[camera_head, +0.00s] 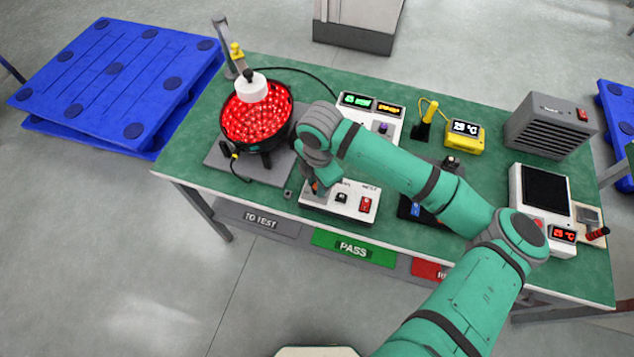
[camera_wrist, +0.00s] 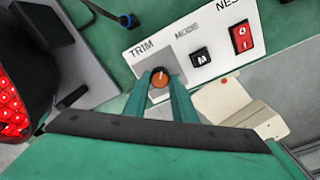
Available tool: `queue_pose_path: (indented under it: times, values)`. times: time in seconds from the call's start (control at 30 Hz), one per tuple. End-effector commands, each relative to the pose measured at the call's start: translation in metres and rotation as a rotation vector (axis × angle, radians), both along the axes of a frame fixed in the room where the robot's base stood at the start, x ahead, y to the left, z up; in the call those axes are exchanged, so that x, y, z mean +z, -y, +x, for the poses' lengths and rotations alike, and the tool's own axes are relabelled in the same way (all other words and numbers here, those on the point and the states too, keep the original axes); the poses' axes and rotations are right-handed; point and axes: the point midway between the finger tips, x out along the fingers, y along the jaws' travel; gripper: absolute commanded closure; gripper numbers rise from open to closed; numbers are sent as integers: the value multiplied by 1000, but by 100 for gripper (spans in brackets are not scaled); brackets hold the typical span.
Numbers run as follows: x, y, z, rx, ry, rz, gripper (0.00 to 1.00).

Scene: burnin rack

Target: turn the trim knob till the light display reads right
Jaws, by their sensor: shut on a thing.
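The trim knob (camera_wrist: 159,77) is orange-brown and round, on the white control box (camera_wrist: 200,22) under the word TRIM. My gripper (camera_wrist: 160,82) is shut on the knob, one finger on each side of it. In the head view my gripper (camera_head: 318,187) comes down at the left end of the control box (camera_head: 345,212), and the arm covers part of it. The light display (camera_head: 258,118) is a round dark bowl full of lit red lights, left of my arm. A supply with green and yellow readouts (camera_head: 372,104) stands behind my arm; its digits are too small to read.
A black mode button (camera_wrist: 201,58) and a red rocker switch (camera_wrist: 240,38) sit right of the knob. A yellow thermometer (camera_head: 464,138), a grey heater box (camera_head: 548,125) and a white screen unit (camera_head: 541,195) stand to the right. Blue pallets (camera_head: 110,85) lie left of the green bench.

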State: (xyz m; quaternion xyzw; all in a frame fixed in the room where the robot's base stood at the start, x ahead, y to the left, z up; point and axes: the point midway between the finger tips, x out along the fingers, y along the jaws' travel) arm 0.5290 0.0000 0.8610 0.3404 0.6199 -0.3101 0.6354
Motion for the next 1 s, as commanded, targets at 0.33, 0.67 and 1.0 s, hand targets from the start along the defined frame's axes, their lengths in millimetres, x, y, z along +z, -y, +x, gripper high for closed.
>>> queue_pose_path:
  times: [0.33,0.67,1.0]
  values:
    - [0,0,0,-137,0,0,98]
    - [0,0,0,-161,0,-2,98]
    - [0,0,0,-160,-1,-1,57]
